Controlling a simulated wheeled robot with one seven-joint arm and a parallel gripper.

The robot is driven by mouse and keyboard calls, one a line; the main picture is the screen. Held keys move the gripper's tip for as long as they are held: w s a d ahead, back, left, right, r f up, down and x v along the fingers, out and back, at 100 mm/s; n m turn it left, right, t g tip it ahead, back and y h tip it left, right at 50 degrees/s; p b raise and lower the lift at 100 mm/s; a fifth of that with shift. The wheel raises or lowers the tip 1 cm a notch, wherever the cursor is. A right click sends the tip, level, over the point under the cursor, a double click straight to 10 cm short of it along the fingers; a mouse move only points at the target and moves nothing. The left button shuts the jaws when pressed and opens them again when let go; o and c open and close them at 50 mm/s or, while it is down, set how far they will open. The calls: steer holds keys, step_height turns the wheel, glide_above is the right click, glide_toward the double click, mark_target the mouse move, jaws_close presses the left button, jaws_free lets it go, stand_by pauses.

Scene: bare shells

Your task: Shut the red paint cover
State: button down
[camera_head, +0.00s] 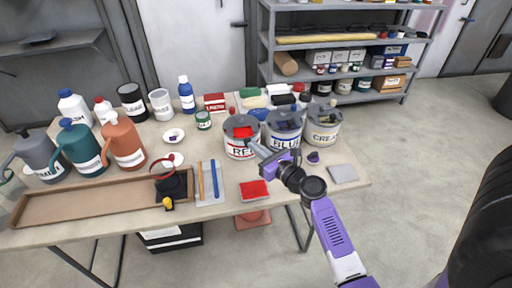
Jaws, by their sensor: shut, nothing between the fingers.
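The red paint can (241,151) is a white tub with a "RED" label, standing at the right part of the table. Its grey cover (234,122) is on top, with red showing at the front of the opening; I cannot tell exactly how far the cover is swung. My gripper (254,146) is shut and empty, its tips at the can's front right, close to the rim. I cannot tell whether they touch it. My purple wrist lies in front of the blue can's lower part and hides some of it.
The blue can (284,122) and cream can (324,127) stand close on the right. A red tray (254,190) lies in front. Brushes (208,182), a long wooden tray (90,197) and several jugs are left. Bottles and boxes line the back. A metal shelf (345,50) stands behind.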

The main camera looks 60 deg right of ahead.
steer(key=w+d, duration=0.4)
steer(key=d, duration=0.1)
steer(key=shift+w+d, duration=0.2)
steer(key=shift+w, duration=0.05)
steer(key=shift+w+d+r, duration=0.1)
steer(key=shift+r, duration=0.05)
stand_by(0.4)
